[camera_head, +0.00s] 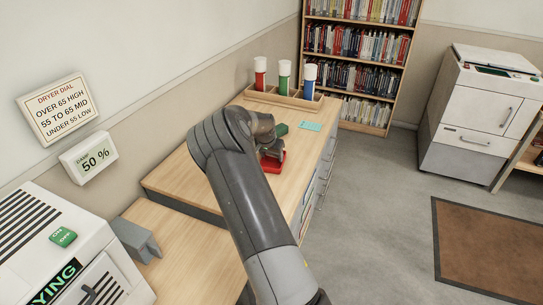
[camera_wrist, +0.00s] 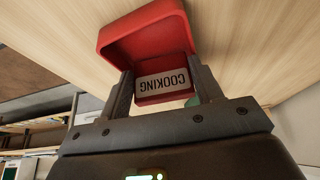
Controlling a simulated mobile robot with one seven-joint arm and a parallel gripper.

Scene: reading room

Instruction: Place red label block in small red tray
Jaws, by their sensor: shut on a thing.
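My gripper (camera_head: 270,149) is over the wooden counter and in the wrist view (camera_wrist: 160,76) its two fingers are shut on a red label block (camera_wrist: 180,97). The block has a white label reading "COOKING", upside down in that view. A small red tray (camera_head: 272,168) lies on the counter right at my gripper. In the wrist view the tray (camera_wrist: 135,32) shows directly beyond the block, overlapping it in the picture. I cannot tell whether the block touches the tray floor. In the head view the block is hidden or cannot be told from the tray.
A green object (camera_head: 281,129) and a teal card (camera_head: 310,126) lie near the tray. A grey bracket (camera_head: 136,239) and a white machine (camera_head: 60,245) stand at the left.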

